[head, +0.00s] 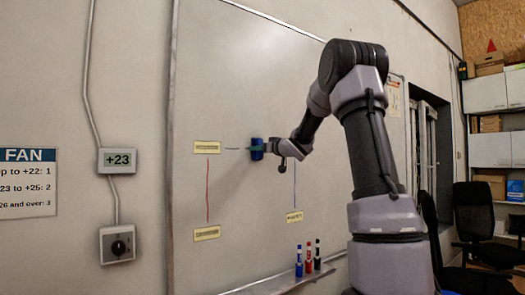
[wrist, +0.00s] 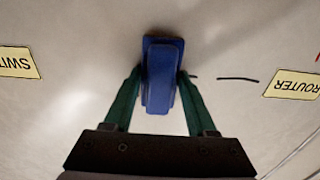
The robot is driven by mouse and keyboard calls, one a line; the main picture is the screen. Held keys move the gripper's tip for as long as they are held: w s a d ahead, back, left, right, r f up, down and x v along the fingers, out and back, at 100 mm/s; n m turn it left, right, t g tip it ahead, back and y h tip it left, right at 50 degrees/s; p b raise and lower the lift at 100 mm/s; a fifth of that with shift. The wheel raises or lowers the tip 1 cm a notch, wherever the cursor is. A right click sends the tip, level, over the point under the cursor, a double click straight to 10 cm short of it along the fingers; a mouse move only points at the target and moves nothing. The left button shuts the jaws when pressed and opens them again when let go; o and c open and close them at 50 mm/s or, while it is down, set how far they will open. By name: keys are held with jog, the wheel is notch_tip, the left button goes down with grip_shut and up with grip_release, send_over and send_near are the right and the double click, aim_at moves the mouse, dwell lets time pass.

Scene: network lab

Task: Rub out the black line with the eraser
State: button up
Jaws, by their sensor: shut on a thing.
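The eraser is a blue block (head: 257,149) at the whiteboard, and it also shows in the wrist view (wrist: 160,80). My gripper (head: 265,147) is shut on it, with one green finger on each side. The eraser's far face is against or very close to the board; contact itself is hidden. A short piece of the black line (head: 231,149) shows left of the eraser. In the wrist view the black line (wrist: 238,79) lies right of the eraser, with a gap and a tiny remnant beside it. No black shows between the eraser and the left label.
The whiteboard (head: 240,80) also bears a red line (head: 208,190), a blue line (head: 294,185) and yellow labels, including ROUTER (wrist: 293,85) and a cut-off "SWIT" label (wrist: 18,63). Blue (head: 299,263), red (head: 308,259) and black (head: 317,256) markers stand on the ledge below.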

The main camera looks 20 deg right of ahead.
aim_at(226, 148)
jog(key=shift+s+a, duration=0.3)
jog(key=shift+a, duration=0.45)
jog(key=shift+s+a, duration=0.25)
jog(key=shift+a, duration=0.5)
jog(key=shift+s+a, duration=0.5)
jog(key=shift+a, duration=1.25)
jog(key=shift+s+a, duration=0.55)
jog(key=shift+a, duration=1.15)
jog(key=shift+s+a, duration=0.5)
jog(key=shift+a, duration=1.25)
jog(key=shift+v, duration=2.95)
jog(key=shift+s+d, duration=0.1)
jog(key=shift+d, duration=0.05)
jog(key=v, duration=0.2)
jog(key=shift+s+d, duration=0.15)
jog(key=shift+s, duration=0.25)
jog(key=shift+w, duration=0.1)
